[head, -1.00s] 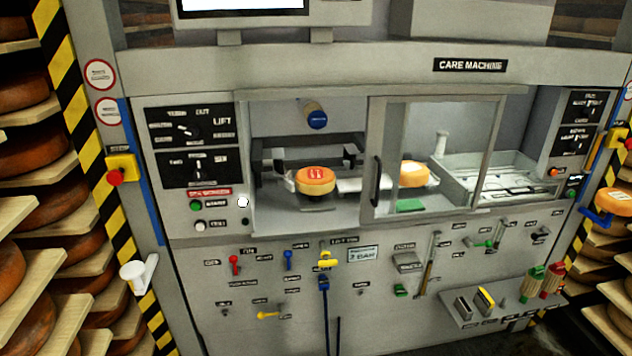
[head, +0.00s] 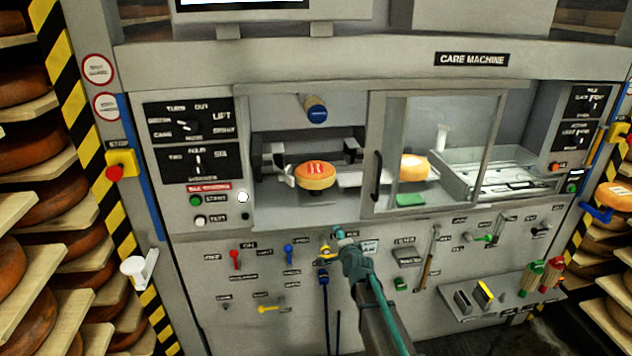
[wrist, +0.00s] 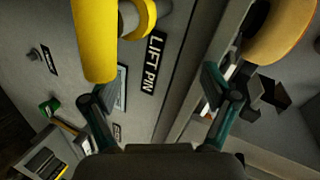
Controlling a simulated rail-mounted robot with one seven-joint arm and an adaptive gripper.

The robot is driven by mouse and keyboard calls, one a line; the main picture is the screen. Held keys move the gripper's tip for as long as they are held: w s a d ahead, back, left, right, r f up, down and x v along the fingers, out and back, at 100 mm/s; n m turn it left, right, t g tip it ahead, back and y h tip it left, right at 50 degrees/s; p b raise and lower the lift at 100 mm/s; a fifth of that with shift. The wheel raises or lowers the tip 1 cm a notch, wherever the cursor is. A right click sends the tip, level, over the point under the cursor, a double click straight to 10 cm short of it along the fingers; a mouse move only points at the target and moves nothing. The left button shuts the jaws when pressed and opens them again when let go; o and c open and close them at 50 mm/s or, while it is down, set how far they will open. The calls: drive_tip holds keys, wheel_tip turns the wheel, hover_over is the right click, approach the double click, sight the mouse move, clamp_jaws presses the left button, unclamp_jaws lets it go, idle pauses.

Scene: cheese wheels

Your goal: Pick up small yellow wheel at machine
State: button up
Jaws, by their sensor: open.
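A small yellow-orange wheel with a red label (head: 315,177) lies in the left part of the care machine's open bay. A second, plainer yellow wheel (head: 414,167) sits to its right, behind the clear door. My gripper (head: 346,246) is in front of the panel below the bay, lower than the labelled wheel and a little right of it. In the wrist view my gripper's teal fingers (wrist: 157,92) are spread with nothing between them. Part of a yellow-orange wheel (wrist: 284,30) shows at the top right there, apart from the fingers; its label is not visible.
The yellow lift pin handle (wrist: 95,40) is close to the fingers in the wrist view. The door (head: 440,150) covers the bay's middle. A tool shelf (head: 500,300) juts out at lower right. Another yellow wheel (head: 614,196) rests at far right.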

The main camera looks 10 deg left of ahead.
sight(319, 184)
drive_tip(key=w+a+r+m+t, duration=0.1)
drive_tip(key=a+r, duration=0.1)
drive_tip(key=r, duration=0.2)
drive_tip(key=w+a+r+m+t+b, duration=0.1)
drive_tip(key=w+a+r, duration=0.1)
drive_tip(key=r, duration=0.2)
drive_tip(key=w+a+r+t+y, duration=0.1)
drive_tip(key=w+a+r, duration=0.1)
drive_tip(key=r, duration=0.3)
drive_tip(key=shift+a+m+t, duration=0.4)
drive_tip(key=shift+a, duration=0.1)
drive_tip(key=x, duration=0.3)
drive_tip(key=r+p+x, duration=0.1)
drive_tip(key=x, duration=0.1)
drive_tip(key=shift+a, duration=0.1)
drive_tip(key=shift+p+x, duration=1.25)
drive_tip(key=shift+x, duration=1.55)
drive_tip(key=shift+r, duration=0.1)
clamp_jaws()
drive_tip(key=shift+r, duration=0.1)
